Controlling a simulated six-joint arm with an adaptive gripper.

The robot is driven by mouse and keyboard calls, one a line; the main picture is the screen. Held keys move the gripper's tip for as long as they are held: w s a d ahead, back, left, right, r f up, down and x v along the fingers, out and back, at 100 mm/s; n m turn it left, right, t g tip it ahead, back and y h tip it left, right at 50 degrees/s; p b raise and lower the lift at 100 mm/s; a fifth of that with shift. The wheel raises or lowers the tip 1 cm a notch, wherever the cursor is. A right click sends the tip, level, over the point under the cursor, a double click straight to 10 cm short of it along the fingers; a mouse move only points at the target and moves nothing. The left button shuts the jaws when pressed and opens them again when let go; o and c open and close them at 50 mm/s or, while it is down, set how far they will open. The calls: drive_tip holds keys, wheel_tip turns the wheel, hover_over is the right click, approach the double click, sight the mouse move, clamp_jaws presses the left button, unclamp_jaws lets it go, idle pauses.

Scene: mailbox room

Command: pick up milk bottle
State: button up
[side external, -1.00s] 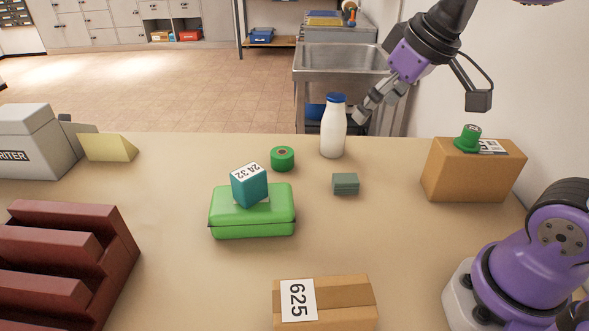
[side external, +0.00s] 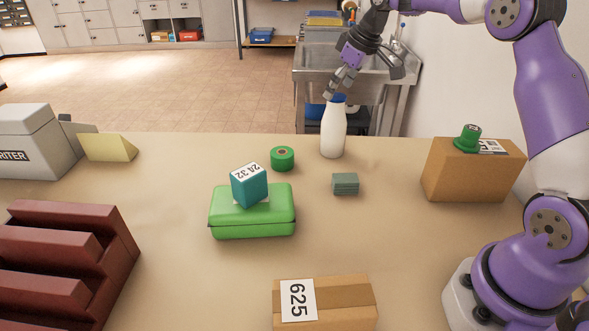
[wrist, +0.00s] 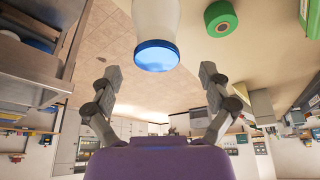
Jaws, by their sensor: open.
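The white milk bottle (side external: 333,132) with a blue cap stands upright near the far edge of the table (side external: 400,235). My gripper (side external: 335,92) is at the height of the cap in the side view, and its fingers overlap the cap's top there. In the wrist view my gripper (wrist: 160,75) has its two fingers spread wide. The bottle's blue cap (wrist: 156,55) shows between and slightly beyond the fingertips, with a gap on each side. The gripper is open and holds nothing. The bottle's base is out of the wrist view.
A green tape roll (side external: 282,158) is left of the bottle, and a grey-green block stack (side external: 345,184) is in front. A teal box (side external: 249,185) sits on a green case (side external: 252,219). A cardboard box (side external: 472,171) with a green stamp is at right. A sink (side external: 345,61) stands behind the table.

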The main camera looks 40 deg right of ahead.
sight(337, 97)
drive_tip(key=x, duration=0.5)
drive_tip(key=shift+s+d+f, duration=0.15)
drive_tip(key=shift+d+f, duration=0.05)
drive_tip(key=shift+f, duration=0.1)
clamp_jaws()
